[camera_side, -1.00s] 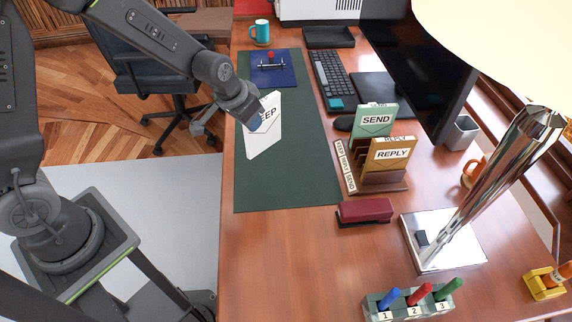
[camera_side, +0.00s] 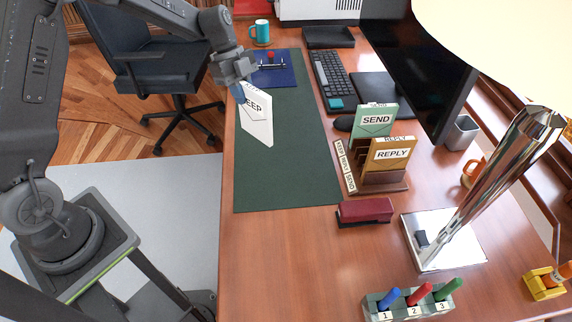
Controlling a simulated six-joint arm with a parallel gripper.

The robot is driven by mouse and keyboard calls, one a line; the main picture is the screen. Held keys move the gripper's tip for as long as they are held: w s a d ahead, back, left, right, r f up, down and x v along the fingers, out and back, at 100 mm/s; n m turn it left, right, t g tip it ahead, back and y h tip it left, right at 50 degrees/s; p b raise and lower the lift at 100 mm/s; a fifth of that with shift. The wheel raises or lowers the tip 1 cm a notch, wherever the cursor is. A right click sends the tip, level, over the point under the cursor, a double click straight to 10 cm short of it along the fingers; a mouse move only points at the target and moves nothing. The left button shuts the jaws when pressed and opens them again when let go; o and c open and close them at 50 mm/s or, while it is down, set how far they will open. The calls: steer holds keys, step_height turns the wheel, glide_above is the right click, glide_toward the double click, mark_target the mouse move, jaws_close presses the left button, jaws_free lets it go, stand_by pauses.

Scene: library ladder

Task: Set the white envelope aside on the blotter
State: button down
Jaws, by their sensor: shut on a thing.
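The white envelope (camera_side: 256,121) carries a label of which "EEP" shows; the rest is hidden by my gripper. My gripper (camera_side: 239,88) is shut on its upper left part and holds it upright, slightly tilted. The envelope hangs over the left part of the dark green blotter (camera_side: 290,175); I cannot tell whether its lower edge touches the blotter.
A blue pad (camera_side: 288,72) with a small device lies at the blotter's far end. A wooden sorter (camera_side: 383,185) with a green SEND envelope (camera_side: 374,121) and a brown REPLY envelope (camera_side: 391,154) stands right of the blotter. A red stapler-like block (camera_side: 365,211) is nearby. The blotter's near part is clear.

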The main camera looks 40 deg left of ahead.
steer(key=w+d+f+m+g+y, duration=0.1)
steer(key=w+d+f+m+g, duration=0.1)
steer(key=w+d+f+m, duration=0.3)
steer(key=shift+d+f+m+g, duration=0.4)
steer(key=shift+d+f+m, duration=1.2)
steer(key=shift+d+f, duration=0.2)
steer(key=shift+f, duration=0.1)
steer(key=c, duration=1.1)
jaws_free()
steer(key=shift+w, duration=0.1)
